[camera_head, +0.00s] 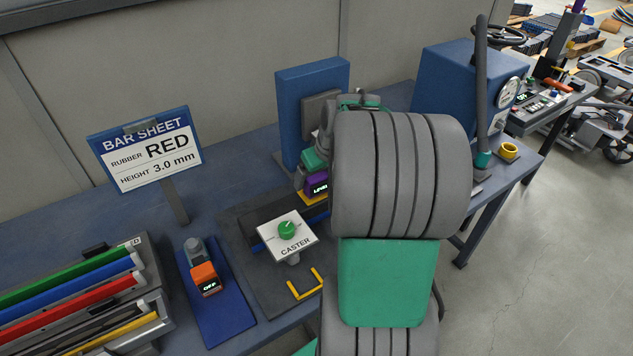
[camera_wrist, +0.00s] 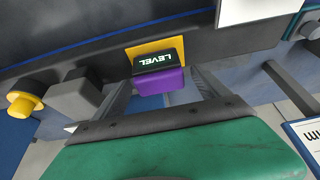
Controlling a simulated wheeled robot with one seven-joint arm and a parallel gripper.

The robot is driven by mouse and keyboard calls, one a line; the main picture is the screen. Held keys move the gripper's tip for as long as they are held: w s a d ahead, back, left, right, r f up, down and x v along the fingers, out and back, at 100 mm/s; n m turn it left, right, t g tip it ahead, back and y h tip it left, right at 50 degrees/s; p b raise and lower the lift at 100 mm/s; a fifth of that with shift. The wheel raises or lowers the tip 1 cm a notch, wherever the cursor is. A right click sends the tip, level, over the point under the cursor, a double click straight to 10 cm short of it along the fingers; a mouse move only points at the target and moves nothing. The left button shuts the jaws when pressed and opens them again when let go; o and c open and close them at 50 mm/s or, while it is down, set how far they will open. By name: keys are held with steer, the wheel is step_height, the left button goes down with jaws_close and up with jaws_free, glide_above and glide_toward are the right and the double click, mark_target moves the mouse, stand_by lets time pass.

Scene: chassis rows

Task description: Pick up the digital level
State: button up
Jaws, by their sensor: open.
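The digital level is a small purple block with a dark face lettered LEVEL. It shows in the wrist view (camera_wrist: 160,78) against a yellow plate (camera_wrist: 143,51), and in the head view (camera_head: 317,185) just left of my arm. My gripper (camera_wrist: 163,92) is open. Its two grey fingers reach toward the level, one on each side in the wrist picture. I cannot tell whether either finger touches it. In the head view my large grey and green arm links hide much of the area around the level.
A CASTER sign with a green knob (camera_head: 286,229) stands on a dark mat near the level. An orange OFF device (camera_head: 204,278) sits on a blue pad. A rack of colored bars (camera_head: 80,290) is at left. A tall blue block (camera_head: 311,100) stands behind.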

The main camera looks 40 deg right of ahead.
steer(key=shift+c, duration=0.5)
steer(key=c, duration=1.7)
